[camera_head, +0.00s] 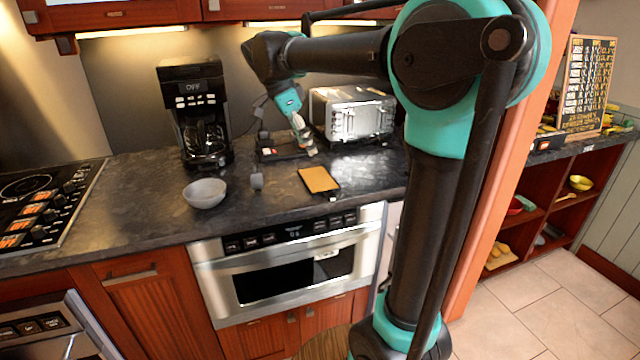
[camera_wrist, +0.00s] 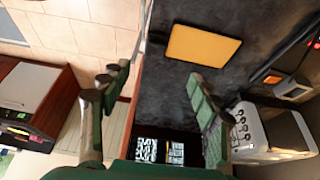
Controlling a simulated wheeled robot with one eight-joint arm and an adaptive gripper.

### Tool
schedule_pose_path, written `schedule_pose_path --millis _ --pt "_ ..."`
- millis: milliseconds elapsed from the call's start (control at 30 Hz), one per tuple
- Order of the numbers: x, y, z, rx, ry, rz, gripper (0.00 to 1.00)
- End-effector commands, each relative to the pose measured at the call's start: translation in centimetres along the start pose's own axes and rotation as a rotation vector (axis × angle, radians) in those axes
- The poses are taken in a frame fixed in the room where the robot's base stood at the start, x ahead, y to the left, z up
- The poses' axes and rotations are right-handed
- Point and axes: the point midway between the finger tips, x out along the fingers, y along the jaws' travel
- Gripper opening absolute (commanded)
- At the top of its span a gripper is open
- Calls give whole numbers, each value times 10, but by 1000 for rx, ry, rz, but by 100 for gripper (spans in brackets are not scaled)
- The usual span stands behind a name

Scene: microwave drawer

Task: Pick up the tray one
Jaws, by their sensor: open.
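The tray (camera_head: 319,179) is a flat, yellow-orange rectangle with a dark edge. It lies on the dark counter above the microwave drawer, near the counter's front edge. In the wrist view the tray (camera_wrist: 203,45) shows whole at the upper middle, beyond the fingertips. My gripper (camera_head: 305,143) is above the counter, behind and slightly left of the tray in the head view. In the wrist view my gripper (camera_wrist: 157,82) has its green fingers spread wide apart, with nothing between them. The fingers appear apart from the tray.
A silver toaster oven (camera_head: 352,114) stands behind the tray at right. The microwave drawer (camera_head: 295,277) is below the counter. Bare counter lies between bowl and stovetop (camera_head: 45,205).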

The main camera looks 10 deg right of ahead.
Motion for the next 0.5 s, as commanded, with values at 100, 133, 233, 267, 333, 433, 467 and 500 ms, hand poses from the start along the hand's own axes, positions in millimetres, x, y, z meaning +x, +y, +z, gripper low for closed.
schedule_pose_path --millis 100,133,233,267,333,433,467,500 --pt "17 0 0 5 0 1 62" --pt "23 0 0 5 0 1 62" --pt "43 0 0 4 0 0 62" --pt "49 0 0 4 0 0 62" --pt "63 0 0 4 -1 0 62" --pt "83 0 0 4 -1 0 62" --pt "89 0 0 3 -1 0 62" --pt "96 0 0 3 -1 0 62"
